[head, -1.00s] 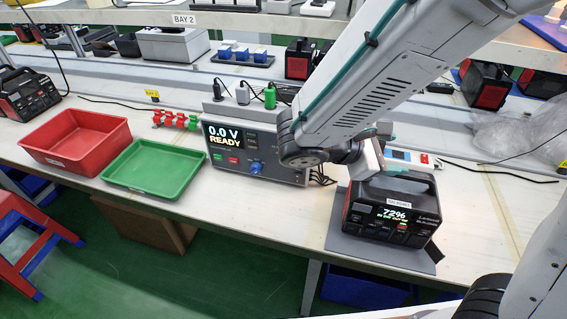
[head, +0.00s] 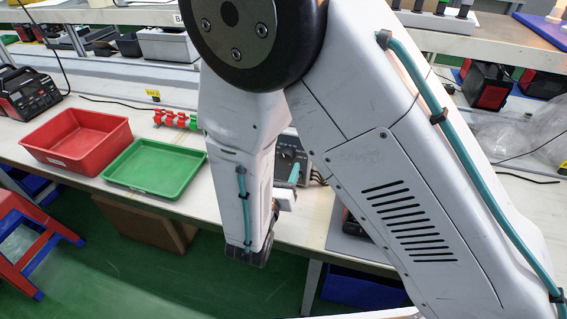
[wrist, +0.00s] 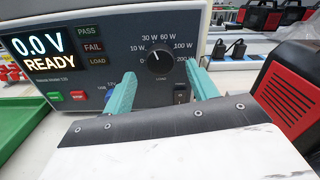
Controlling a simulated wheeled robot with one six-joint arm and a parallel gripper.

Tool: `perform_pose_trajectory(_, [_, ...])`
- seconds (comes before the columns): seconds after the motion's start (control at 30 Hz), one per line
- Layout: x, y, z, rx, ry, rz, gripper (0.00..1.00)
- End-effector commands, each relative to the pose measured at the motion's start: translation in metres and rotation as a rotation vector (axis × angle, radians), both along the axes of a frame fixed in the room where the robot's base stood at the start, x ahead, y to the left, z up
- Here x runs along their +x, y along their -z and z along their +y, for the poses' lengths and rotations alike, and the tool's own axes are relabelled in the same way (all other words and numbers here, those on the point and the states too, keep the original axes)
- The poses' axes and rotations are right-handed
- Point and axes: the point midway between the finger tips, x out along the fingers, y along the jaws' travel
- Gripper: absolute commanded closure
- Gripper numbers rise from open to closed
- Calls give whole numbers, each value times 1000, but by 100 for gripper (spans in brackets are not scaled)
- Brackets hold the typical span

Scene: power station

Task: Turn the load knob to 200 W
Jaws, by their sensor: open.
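The load knob (wrist: 160,62) is a dark round knob on the grey tester's front panel (wrist: 75,130), ringed by marks from 0 to 200 W. Its pale pointer seems to point up and left, but it is too small to read surely. My gripper (wrist: 161,71) is open, with one teal finger left of the knob and the other right, near the 200 W mark. Whether either finger touches the knob cannot be told. The tester's display (wrist: 45,48) reads 0.0 V READY. In the head view my arm hides most of the tester (head: 288,152).
A black switch (wrist: 180,98) sits below the knob, and a blue control is partly hidden by the left finger. A red-and-black power station (wrist: 292,90) stands close on the right. A green tray (head: 155,168) and a red bin (head: 76,140) lie left of the tester.

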Motion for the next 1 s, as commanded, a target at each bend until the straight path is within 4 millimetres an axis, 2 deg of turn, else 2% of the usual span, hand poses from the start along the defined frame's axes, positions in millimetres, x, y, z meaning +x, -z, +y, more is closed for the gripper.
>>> perform_pose_trajectory(0.2, [23, 0, -9, 0, 3, 0, 42])
perform_pose_trajectory(0.53, [27, 0, -10, 0, 1, 1, 42])
perform_pose_trajectory(0.7, [27, 0, -10, 0, 1, 1, 86])
perform_pose_trajectory(1.0, [27, 0, -10, 22, 1, -7, 86])
